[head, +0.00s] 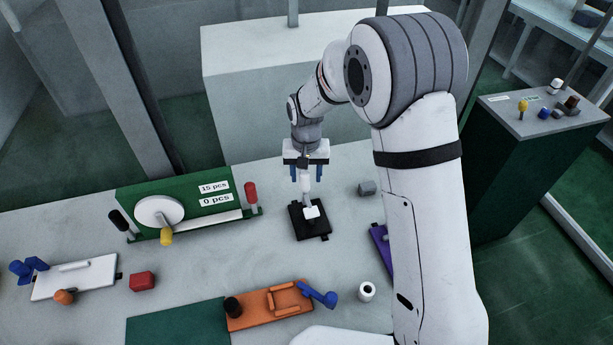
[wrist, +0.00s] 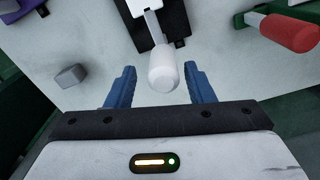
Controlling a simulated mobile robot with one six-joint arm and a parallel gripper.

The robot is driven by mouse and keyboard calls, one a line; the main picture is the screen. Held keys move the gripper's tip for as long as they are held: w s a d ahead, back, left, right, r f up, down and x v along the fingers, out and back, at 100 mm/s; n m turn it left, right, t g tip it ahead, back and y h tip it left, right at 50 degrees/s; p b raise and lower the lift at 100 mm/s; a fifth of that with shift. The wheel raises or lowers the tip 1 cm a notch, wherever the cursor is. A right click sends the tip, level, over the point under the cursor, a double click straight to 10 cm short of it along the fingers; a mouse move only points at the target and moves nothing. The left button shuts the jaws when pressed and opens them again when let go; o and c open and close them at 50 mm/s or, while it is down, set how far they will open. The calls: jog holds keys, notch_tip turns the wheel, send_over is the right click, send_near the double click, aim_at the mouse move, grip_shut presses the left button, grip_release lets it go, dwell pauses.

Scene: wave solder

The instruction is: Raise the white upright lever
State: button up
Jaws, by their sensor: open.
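The white upright lever (head: 306,188) stands on a small black base plate (head: 325,228) on the bench. It has a white handle and a white block at its foot. In the wrist view its rounded white handle (wrist: 163,72) lies between the tips of my gripper. My gripper (head: 307,176) is open, its two blue fingers on either side of the handle. In the wrist view the gripper (wrist: 155,82) shows a gap between each finger and the handle.
A green box with a white disc (head: 158,212) and a red-handled lever (head: 251,193) stands to the left. A grey block (head: 367,188) lies right of the lever. An orange fixture (head: 268,307), a white cylinder (head: 367,291) and a purple plate (head: 381,244) are nearer.

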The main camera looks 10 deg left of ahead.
jog(key=shift+s+a+f, duration=0.15)
jog(key=shift+f, duration=0.85)
grip_shut()
